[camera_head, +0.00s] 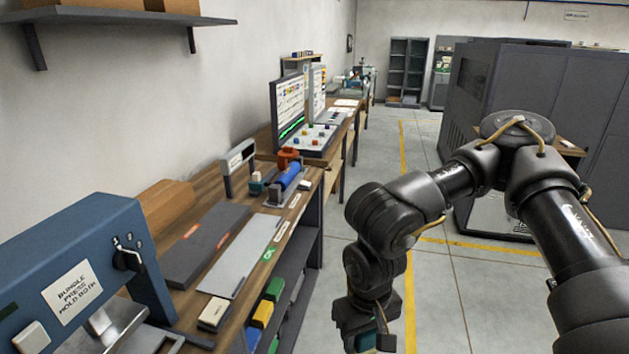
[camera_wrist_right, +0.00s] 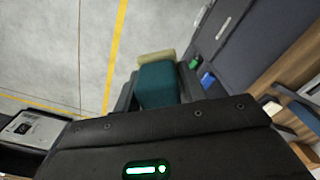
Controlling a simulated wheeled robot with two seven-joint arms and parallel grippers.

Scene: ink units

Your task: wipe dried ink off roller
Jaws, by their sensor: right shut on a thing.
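The blue roller (camera_head: 287,177) lies in a grey holder on the wooden bench, with an orange part (camera_head: 288,157) just behind it. I cannot make out dried ink on it at this size. My right gripper (camera_wrist_right: 159,88) is shut on a teal block with a beige end (camera_wrist_right: 158,84), likely a wiping pad. In the head view the right gripper (camera_head: 368,338) hangs low over the aisle, right of the bench and well apart from the roller. The block is mostly hidden there. My left gripper is not in view.
A blue press (camera_head: 75,280) stands at the near left. A dark mat (camera_head: 205,245), a light grey plate (camera_head: 240,262) and a beige block (camera_head: 214,313) lie on the bench. Coloured bins (camera_head: 263,314) sit beneath. A dark cabinet (camera_head: 540,85) stands right; the aisle floor is clear.

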